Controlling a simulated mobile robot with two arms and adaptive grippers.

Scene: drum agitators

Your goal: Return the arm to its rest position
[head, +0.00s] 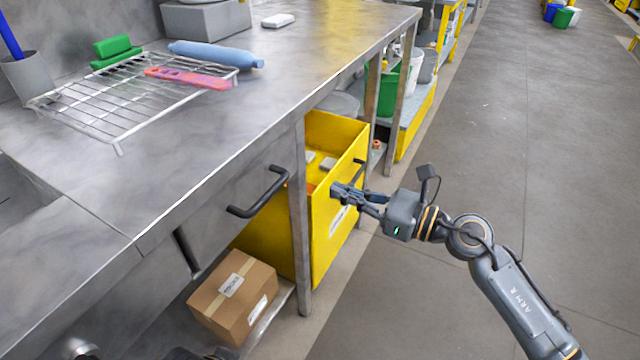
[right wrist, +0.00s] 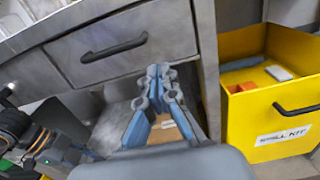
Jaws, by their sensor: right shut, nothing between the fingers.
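My right arm (head: 515,300) reaches in from the lower right in the head view. Its gripper (head: 335,191) is shut and empty, in front of the yellow spill kit bin in that view. In the right wrist view the blue-grey fingers (right wrist: 160,72) meet at the tips with nothing between them. The bin stands to their right there, apart from them. Part of my left arm (right wrist: 18,125) shows at the left edge of the right wrist view, but its fingers cannot be made out.
The yellow spill kit bin (head: 335,235) is open under the metal bench (head: 225,115), beside a bench leg (head: 299,220). A drawer handle (head: 262,195) juts from the bench front. A cardboard box (head: 232,295) sits on the low shelf. The floor (head: 480,130) at right is clear.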

